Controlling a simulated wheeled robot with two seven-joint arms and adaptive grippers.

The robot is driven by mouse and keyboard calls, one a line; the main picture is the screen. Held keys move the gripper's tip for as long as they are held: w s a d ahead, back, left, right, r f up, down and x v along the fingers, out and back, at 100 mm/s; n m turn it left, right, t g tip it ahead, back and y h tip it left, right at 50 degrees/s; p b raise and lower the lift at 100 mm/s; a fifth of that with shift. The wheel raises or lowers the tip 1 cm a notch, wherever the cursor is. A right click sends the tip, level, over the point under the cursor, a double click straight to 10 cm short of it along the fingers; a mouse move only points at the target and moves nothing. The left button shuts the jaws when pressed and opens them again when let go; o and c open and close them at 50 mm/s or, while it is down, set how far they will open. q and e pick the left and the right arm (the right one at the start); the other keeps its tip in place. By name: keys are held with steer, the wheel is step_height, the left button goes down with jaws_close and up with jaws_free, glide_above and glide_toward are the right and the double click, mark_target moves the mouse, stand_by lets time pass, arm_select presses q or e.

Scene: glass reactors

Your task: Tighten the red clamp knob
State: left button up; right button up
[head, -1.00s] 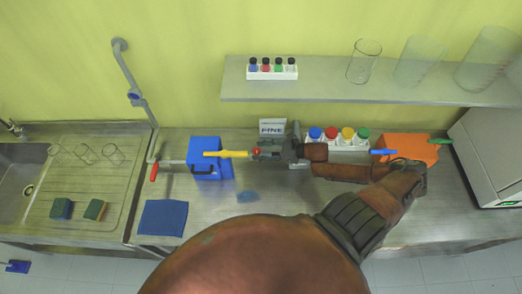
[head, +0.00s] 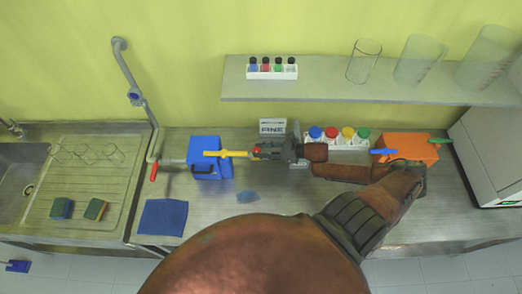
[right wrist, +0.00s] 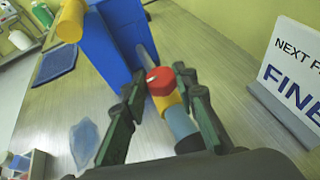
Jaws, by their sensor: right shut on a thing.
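The red clamp knob (right wrist: 160,80) shows in the right wrist view between the two fingers of my right gripper (right wrist: 162,105). A yellow and a grey-blue round part sit just below it. In the head view, my right gripper (head: 266,150) lies horizontally and points left, its fingertips at the knob, which is mostly hidden there. It is shut on the knob. A yellow bar (head: 225,153) runs left from the knob to the blue box (head: 205,172). My left gripper is not in view.
A white sign (head: 272,126) stands close behind my gripper. A rack of coloured-cap bottles (head: 350,146) and an orange box (head: 408,150) stand to the right. A blue cloth (head: 163,217) and a small blue patch (head: 247,196) lie in front. A shelf (head: 370,92) hangs above.

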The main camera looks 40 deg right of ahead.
steer(key=shift+s, duration=0.1)
steer(key=m+h+p, duration=0.1)
steer(key=m+t+h, duration=0.1)
steer(key=shift+s+a+r+m+p, duration=0.1)
steer(key=shift+a+m+p, duration=0.2)
steer(key=shift+p, duration=0.1)
steer(key=shift+a+m+t+h, duration=0.1)
steer(key=shift+m+t+h, duration=0.4)
steer(key=shift+m+h, duration=0.55)
steer(key=m+h, duration=0.2)
steer(key=h, duration=0.1)
steer(key=shift+a+h, duration=0.25)
steer(key=m+h, duration=0.4)
steer(key=shift+a+g, duration=0.3)
steer(key=m+h, duration=0.1)
steer(key=m+g+h, duration=0.1)
steer(key=m+h, duration=0.1)
steer(key=shift+w+a, duration=0.25)
steer(key=shift+m+g+h, duration=0.95)
steer(key=shift+g+h, duration=0.05)
steer(key=shift+h, duration=0.1)
